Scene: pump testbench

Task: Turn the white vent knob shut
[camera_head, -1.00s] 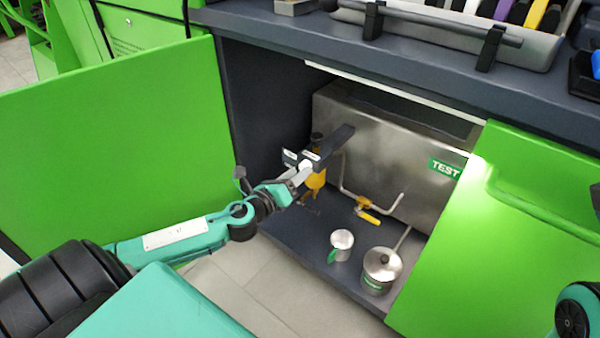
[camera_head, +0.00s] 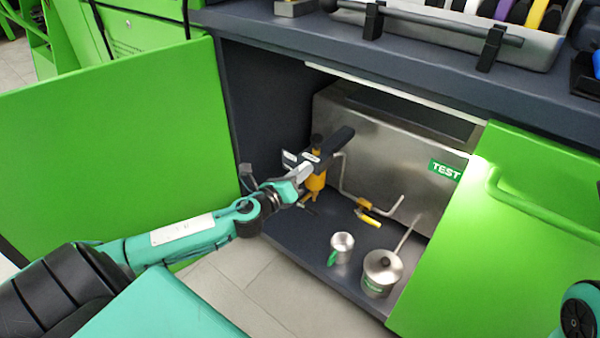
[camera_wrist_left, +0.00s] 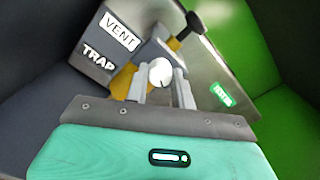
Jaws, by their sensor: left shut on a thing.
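The white vent knob (camera_wrist_left: 160,72) is a small round knob in the left wrist view, between the two grey fingers of my left gripper (camera_wrist_left: 162,80). The fingers are shut on it. It sits by a dark block and a yellow body beside the VENT label (camera_wrist_left: 119,32) and the TRAP label (camera_wrist_left: 98,57). In the head view, my left gripper (camera_head: 306,171) reaches into the open cabinet at the yellow trap (camera_head: 316,182); the knob is mostly hidden there by the gripper. My right gripper is out of view.
A steel tank (camera_head: 385,150) with a TEST label fills the cabinet. Green doors (camera_head: 110,150) flank the opening.

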